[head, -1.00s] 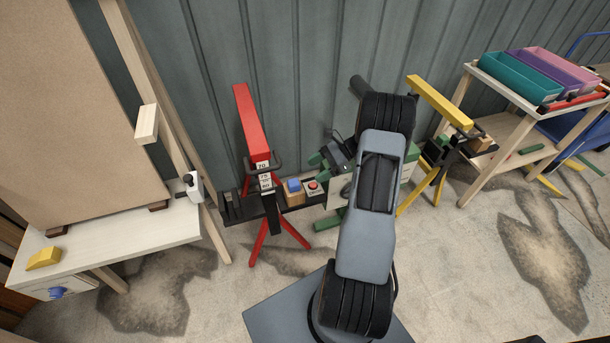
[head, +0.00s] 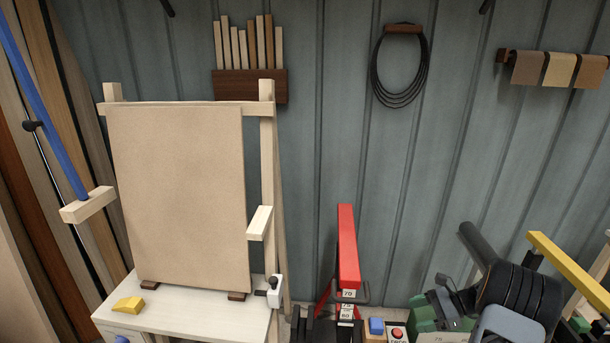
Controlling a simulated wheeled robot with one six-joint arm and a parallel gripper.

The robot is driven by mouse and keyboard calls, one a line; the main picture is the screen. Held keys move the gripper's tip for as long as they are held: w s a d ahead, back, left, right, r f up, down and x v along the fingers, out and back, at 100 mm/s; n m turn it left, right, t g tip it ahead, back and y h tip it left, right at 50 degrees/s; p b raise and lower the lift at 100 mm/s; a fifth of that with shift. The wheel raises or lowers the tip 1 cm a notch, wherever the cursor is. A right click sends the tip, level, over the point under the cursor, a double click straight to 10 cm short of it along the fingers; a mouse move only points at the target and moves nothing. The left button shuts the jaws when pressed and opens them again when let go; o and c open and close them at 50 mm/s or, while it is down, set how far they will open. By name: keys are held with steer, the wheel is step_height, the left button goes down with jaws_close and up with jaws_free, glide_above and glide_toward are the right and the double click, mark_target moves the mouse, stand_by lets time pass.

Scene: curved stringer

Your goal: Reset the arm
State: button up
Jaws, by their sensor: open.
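My arm (head: 520,300) shows at the lower right in the head view, as a dark ribbed joint with a grey link cut off by the bottom edge. A dark cylinder (head: 478,243) sticks up left from that joint. I cannot make out my gripper's fingers in this view. Part of the arm stands in front of a green machine (head: 440,315) and hides some of it.
A red stand (head: 347,250) with number labels and a yellow-topped stand (head: 565,270) flank the arm. A brown panel (head: 180,200) stands on a pale bench (head: 200,310) at left. A coiled cable (head: 400,70) hangs on the corrugated wall.

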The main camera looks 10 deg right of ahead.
steer(key=s+a+n+g+h+p, duration=0.2)
steer(key=s+a+n+g+h, duration=0.15)
steer(key=s+n, duration=0.2)
steer(key=s+a+r+n+t+h+p, duration=0.1)
steer(key=s+a+r+n+h+p, duration=0.1)
steer(key=r, duration=0.8)
steer(key=s+a+r+n+t+h+p, duration=0.2)
steer(key=a+r+n+p, duration=0.4)
steer(key=a+r, duration=0.3)
steer(key=s+a+r+n+t+h+p, duration=0.1)
steer(key=s+a+r+n+h+p, duration=0.2)
steer(key=r, duration=0.8)
steer(key=s+a+n+h, duration=0.1)
steer(key=a+n+h, duration=0.1)
steer(key=a+n, duration=0.1)
steer(key=shift+s+a+r+p, duration=0.25)
steer(key=shift+r+p, duration=0.15)
steer(key=shift+n+t, duration=0.25)
steer(key=shift+c, duration=0.4)
